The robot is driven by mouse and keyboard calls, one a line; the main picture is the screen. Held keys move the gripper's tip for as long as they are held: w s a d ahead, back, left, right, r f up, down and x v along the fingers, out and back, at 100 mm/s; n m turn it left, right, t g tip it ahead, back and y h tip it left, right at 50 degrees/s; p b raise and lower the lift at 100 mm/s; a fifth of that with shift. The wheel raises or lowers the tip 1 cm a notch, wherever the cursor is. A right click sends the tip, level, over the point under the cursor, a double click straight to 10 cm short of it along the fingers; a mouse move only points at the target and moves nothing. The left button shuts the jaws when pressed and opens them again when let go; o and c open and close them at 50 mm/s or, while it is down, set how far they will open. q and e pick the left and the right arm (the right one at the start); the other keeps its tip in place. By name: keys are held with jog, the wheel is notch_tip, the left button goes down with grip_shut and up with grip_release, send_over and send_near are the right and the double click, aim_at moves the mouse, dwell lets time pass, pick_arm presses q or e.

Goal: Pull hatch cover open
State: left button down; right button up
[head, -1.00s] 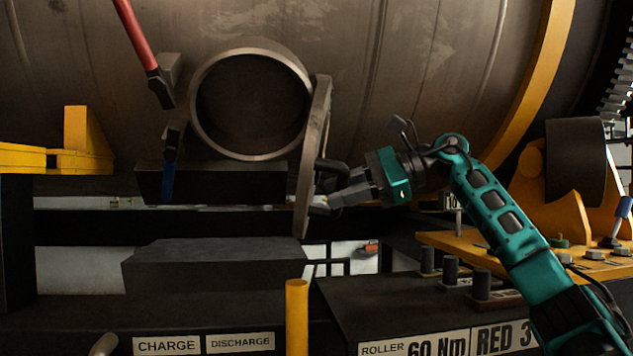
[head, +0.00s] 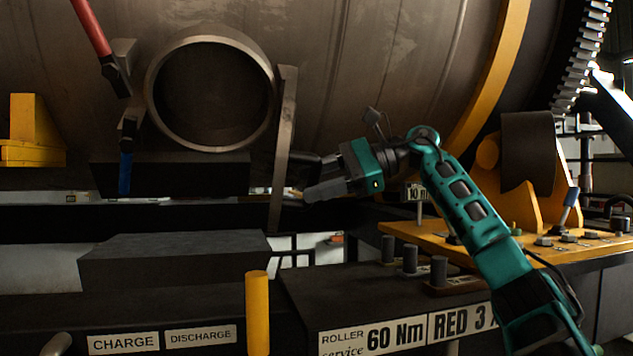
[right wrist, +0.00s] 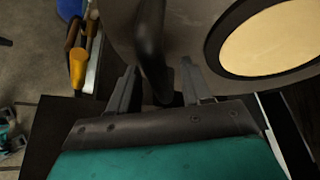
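The hatch cover (head: 283,140) is a grey round plate that stands out from the right side of the hatch opening (head: 208,92) and is seen almost edge-on. The opening's dark inside is in plain sight. My right gripper (head: 302,180) is at the cover's right face. In the right wrist view, the dark curved cover handle (right wrist: 150,45) runs between the spread fingers of my right gripper (right wrist: 158,78), with gaps showing beside it. The cover's grey surface (right wrist: 195,25) lies behind the handle. My left gripper is out of view.
A red bar (head: 90,30) and a blue-tipped lever (head: 125,170) are left of the opening. A yellow post (head: 257,310) stands below. A dark block (head: 180,258) lies under the hatch. Yellow roller gear (head: 545,235) with dark pegs is at the right.

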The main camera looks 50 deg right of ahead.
jog(key=p+v, duration=0.2)
jog(key=v, duration=1.1)
jog(key=shift+w, duration=0.1)
dwell(0.3)
